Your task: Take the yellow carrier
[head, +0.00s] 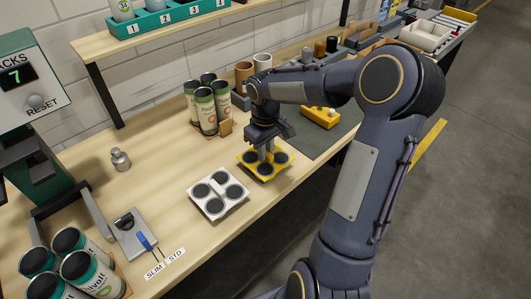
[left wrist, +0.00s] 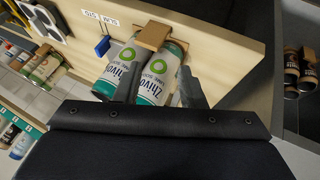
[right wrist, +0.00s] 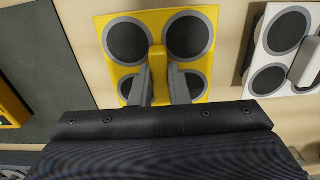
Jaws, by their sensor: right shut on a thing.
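The yellow carrier (head: 252,159) is a square plate with several dark round pads and a central handle. It stands near the front edge of the workbench, right of the white carrier. My right gripper (head: 266,151) is shut on its handle from above. In the right wrist view the yellow carrier (right wrist: 205,18) shows with both fingers (right wrist: 158,75) on either side of the handle. I cannot tell whether it touches the bench. My left gripper (left wrist: 160,75) is open in the left wrist view, with teal and white cans (left wrist: 158,85) beyond its fingers. It is not in the head view.
The white carrier (head: 217,194) stands close to the left of the yellow one. Green-topped cans (head: 205,108) stand behind. A yellow block (head: 320,117) lies on the dark mat (head: 318,143) at right. Bare bench (head: 150,180) lies to the left.

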